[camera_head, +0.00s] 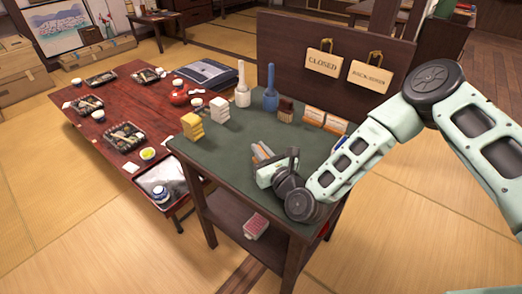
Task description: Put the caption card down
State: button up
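Two small orange-and-white caption cards, one on the left (313,116) and one on the right (336,125), stand side by side at the back right of the green-topped stand (215,152). My gripper (264,153) is low over the front right of this green top, pointing left. A small orange-and-white piece (284,143) shows beside its fingers; it may be another card, mostly hidden by the gripper. I cannot tell whether the fingers are shut on it or whether it touches the top.
Yellow blocks (192,127), white blocks (219,110), a white-handled tool (242,88), a blue-handled tool (270,90) and a brown brush (286,110) line the back. A board with hanging signs (322,64) rises behind. A low red table (115,100) with lunch boxes is left. The green top's front left is clear.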

jog(key=o, duration=0.4)
jog(key=shift+c, duration=0.2)
